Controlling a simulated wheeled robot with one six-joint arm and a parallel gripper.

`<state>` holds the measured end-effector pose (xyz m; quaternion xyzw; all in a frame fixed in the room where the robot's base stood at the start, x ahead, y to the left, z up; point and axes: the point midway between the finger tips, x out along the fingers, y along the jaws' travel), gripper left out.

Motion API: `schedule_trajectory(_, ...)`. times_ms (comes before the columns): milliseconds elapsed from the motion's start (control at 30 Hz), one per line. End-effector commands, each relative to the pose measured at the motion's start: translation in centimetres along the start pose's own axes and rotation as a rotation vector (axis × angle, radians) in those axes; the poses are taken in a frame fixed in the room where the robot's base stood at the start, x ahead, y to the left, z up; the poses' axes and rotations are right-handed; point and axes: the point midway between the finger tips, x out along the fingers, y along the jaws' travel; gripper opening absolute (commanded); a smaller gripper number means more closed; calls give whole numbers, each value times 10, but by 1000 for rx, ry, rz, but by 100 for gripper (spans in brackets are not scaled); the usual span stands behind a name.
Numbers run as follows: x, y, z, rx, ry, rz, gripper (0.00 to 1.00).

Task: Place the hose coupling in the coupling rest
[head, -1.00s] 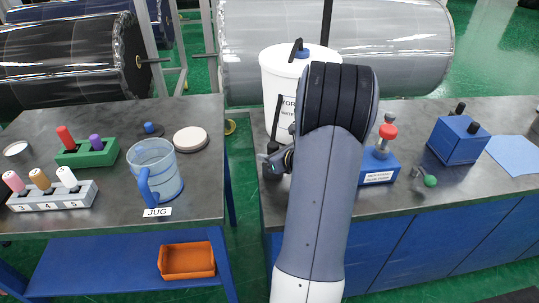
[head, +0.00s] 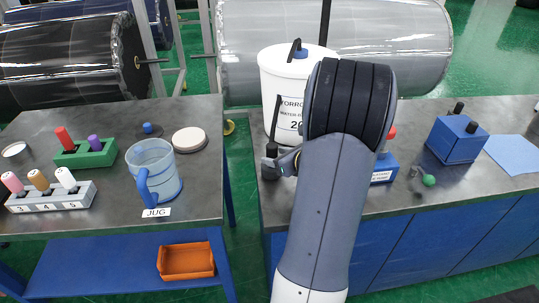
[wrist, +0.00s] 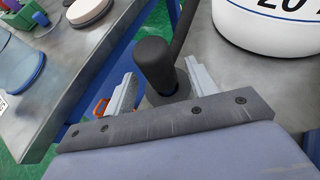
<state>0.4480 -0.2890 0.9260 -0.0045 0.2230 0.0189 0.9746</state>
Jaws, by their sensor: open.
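A black upright cylinder, which looks like the hose coupling (wrist: 155,62), stands on the bench with a dark hose beside it in the wrist view. In the head view the coupling (head: 271,152) is just left of my gripper (head: 287,162). My gripper (wrist: 160,72) is open, with its two pale fingers on either side of the cylinder's lower part in the wrist view. I cannot tell whether the fingers touch it. My arm partly hides a blue block (head: 384,168) with a red knob and a white label. I cannot tell which thing is the coupling rest.
A white water container (head: 285,72) stands close behind my gripper. A blue box (head: 455,140) and a green-ended valve handle (head: 428,180) are at right. The left table holds a jug (head: 155,170) and peg blocks (head: 85,154). A gap separates the tables.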

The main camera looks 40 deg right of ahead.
Motion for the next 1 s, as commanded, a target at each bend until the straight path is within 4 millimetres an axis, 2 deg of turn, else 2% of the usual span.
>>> schedule_trajectory(33,-14,-2,1,1,-2,-7,54)
schedule_trajectory(200,-48,-1,0,1,-1,-6,54)
schedule_trajectory(400,-72,0,0,1,-1,-2,54)
schedule_trajectory(833,-77,0,0,0,0,1,54)
schedule_trajectory(1000,-69,0,0,1,-1,2,54)
